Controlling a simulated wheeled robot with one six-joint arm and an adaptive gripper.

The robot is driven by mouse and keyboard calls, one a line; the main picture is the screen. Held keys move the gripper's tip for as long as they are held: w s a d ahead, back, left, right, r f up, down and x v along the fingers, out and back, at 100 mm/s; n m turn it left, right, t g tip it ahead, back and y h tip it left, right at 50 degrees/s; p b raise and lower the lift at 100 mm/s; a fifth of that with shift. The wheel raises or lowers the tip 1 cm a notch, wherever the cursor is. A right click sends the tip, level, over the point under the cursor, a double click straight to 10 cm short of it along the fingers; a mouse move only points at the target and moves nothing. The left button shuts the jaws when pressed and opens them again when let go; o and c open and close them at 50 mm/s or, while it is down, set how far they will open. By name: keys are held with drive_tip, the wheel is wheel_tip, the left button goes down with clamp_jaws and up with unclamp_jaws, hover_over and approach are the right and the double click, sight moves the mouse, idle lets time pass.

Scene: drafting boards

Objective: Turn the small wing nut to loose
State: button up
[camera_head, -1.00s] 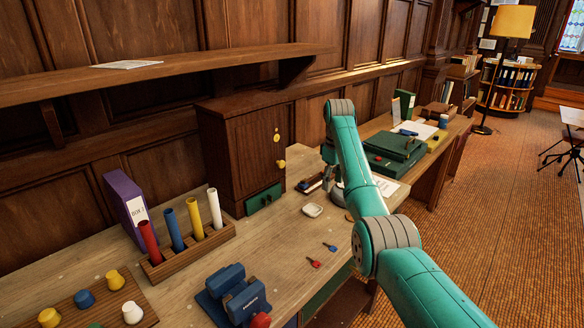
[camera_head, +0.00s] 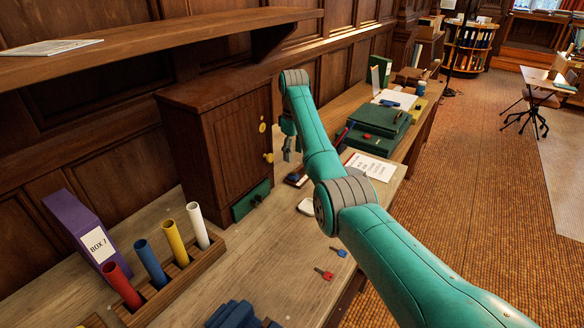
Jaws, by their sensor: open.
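A wooden cabinet (camera_head: 205,150) stands on the desk, its door facing right. The door bears a small yellow fitting (camera_head: 262,126) near its upper edge and a yellow knob (camera_head: 268,157) below it. I cannot tell clearly whether either is the small wing nut. My gripper (camera_head: 291,152) is open, fingers downward, to the right of the door and apart from it. My own arm partly hides it.
A green drawer front (camera_head: 250,200) sits under the door. A rack (camera_head: 175,285) with coloured tubes and a purple box file (camera_head: 82,232) stand at left. Red (camera_head: 324,274) and blue (camera_head: 338,251) keys lie on the desk. A green case (camera_head: 375,135) is behind my arm.

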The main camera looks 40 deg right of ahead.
sight(293, 173)
wheel_tip(293, 173, down, 7)
drive_tip(key=shift+r, duration=0.1)
drive_tip(key=shift+c, duration=0.2)
clamp_jaws()
